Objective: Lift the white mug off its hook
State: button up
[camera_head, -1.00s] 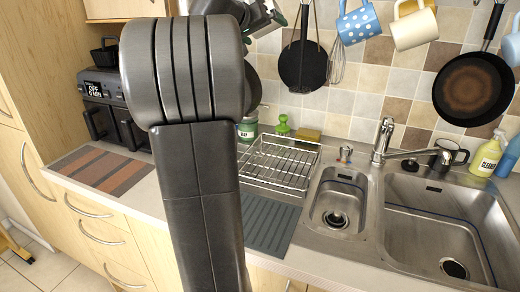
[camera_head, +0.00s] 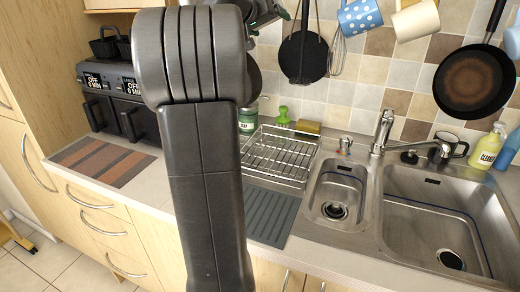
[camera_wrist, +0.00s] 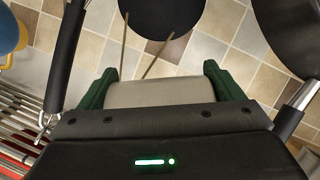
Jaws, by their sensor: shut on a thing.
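The white mug (camera_wrist: 160,92) sits between the two green fingers of my gripper (camera_wrist: 162,82) in the wrist view. The fingers are shut on its pale, rounded body, one on each side. Its handle is not visible there, and I cannot tell whether it touches a hook. In the head view my arm covers the mug and most of the gripper; only a bit of the gripper shows at the top edge.
A dotted blue mug (camera_head: 360,20), a cream mug (camera_head: 415,19), a dark round utensil (camera_head: 303,56), a whisk (camera_head: 339,50) and a frying pan (camera_head: 473,84) hang on the tiled wall. Below are a dish rack (camera_head: 280,155), a double sink (camera_head: 440,215) and a tap (camera_head: 383,130).

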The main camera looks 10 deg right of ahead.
jog(key=c, duration=0.5)
jog(key=shift+s+r, duration=0.1)
jog(key=shift+r, duration=0.3)
jog(key=shift+s+a+r, duration=0.1)
jog(key=shift+r, duration=0.05)
jog(key=shift+s+a+r, duration=0.15)
jog(key=shift+s+r, duration=0.05)
jog(key=shift+r, duration=0.05)
jog(key=shift+s+r, duration=0.1)
dwell(0.9)
jog(key=shift+a, duration=0.1)
jog(key=shift+s+a+b, duration=0.5)
jog(key=shift+s+b, duration=0.05)
jog(key=shift+s, duration=0.25)
jog(key=shift+s+a+b, duration=0.5)
jog(key=shift+s, duration=0.3)
